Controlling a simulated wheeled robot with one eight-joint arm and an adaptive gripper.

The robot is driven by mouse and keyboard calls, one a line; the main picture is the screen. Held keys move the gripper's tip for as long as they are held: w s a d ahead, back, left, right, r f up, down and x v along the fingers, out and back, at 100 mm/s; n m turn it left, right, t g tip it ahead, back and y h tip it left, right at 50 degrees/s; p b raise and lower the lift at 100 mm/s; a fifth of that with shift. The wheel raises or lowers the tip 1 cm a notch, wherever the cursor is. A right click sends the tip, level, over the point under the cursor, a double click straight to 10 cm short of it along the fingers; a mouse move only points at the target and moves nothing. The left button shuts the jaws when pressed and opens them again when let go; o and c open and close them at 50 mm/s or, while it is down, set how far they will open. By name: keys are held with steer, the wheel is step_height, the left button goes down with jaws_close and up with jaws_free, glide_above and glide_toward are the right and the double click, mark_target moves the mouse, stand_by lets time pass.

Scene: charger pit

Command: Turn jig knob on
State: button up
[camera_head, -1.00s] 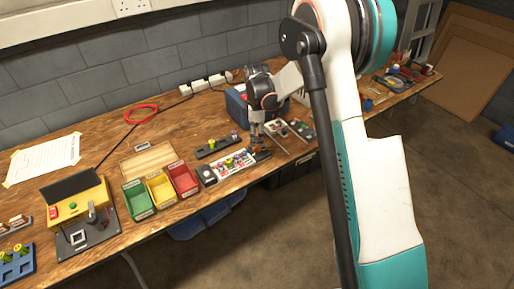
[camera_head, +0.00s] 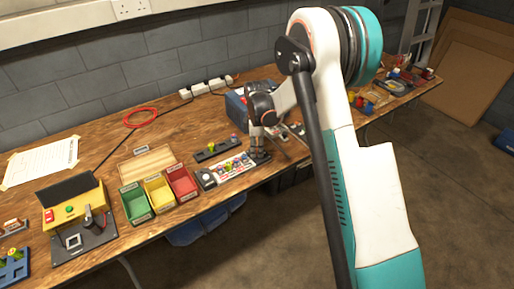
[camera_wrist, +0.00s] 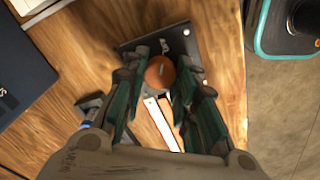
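The knob (camera_wrist: 160,72) is a round orange-brown cap on a dark plate (camera_wrist: 183,37) in the wrist view. A pale strip lies just below it there. My gripper (camera_wrist: 163,66) is over the plate with its two green-sided fingers apart, one on each side of the knob. The left fingertip looks very close to the knob; I cannot tell whether it touches. In the head view my gripper (camera_head: 258,154) points down at the right end of the white panel with coloured parts (camera_head: 230,168). The knob is hidden there, and its on/off marking is not readable.
Red (camera_head: 181,181), yellow and green bins stand left of the panel. A yellow box with buttons (camera_head: 75,208) is further left. A dark blue case (camera_head: 234,105) stands behind my gripper. Small tools lie to its right. The table's front edge is close by.

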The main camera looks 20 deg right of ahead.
steer(key=shift+m, duration=0.3)
steer(key=m, duration=0.5)
steer(key=shift+p, duration=0.3)
steer(key=m, duration=0.6)
steer(key=shift+m, duration=0.3)
steer(key=m, duration=0.6)
steer(key=shift+p, duration=0.3)
steer(key=m, duration=0.5)
steer(key=shift+m, duration=0.5)
steer(key=o, duration=1.1)
